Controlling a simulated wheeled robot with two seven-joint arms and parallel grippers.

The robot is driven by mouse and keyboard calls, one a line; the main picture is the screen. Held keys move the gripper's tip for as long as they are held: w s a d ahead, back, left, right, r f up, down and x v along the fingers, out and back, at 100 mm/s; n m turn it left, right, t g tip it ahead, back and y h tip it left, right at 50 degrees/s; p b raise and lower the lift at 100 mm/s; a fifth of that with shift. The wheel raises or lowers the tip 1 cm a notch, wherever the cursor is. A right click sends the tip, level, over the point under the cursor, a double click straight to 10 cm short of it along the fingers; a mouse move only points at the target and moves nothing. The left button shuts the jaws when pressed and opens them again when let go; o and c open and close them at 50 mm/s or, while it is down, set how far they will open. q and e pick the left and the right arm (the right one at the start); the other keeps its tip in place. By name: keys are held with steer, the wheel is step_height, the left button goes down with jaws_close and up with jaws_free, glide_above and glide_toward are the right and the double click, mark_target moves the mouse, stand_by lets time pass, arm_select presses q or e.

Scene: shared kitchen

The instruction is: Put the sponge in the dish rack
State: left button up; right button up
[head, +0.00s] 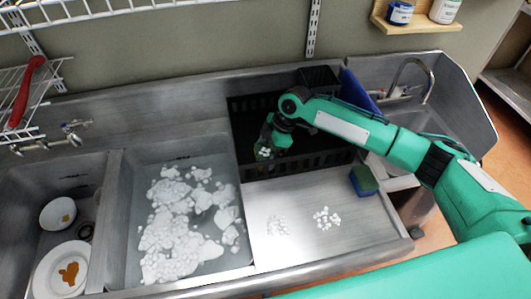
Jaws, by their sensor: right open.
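The sponge (364,180), green on top with dark blue below, lies on the steel drainboard near its right end. The dish rack (315,159) is a black slotted crate behind the drainboard, left of the sponge and further back. My right arm reaches in from the right across the rack. My right gripper (265,148) is open over the rack's left part, pointing down, well left of the sponge. Something whitish shows at its fingertips, too small to make out. My arm hides part of the rack. My left gripper is out of view.
The middle sink (128,225) holds water and white foam. Foam patches (326,217) lie on the drainboard. A blue item (350,84) stands behind my arm; a faucet (412,66) is at right.

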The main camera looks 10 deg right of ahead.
steer(key=b+v, duration=0.2)
steer(key=v, duration=0.8)
steer(key=shift+d+r, duration=0.2)
steer(key=shift+r, duration=0.15)
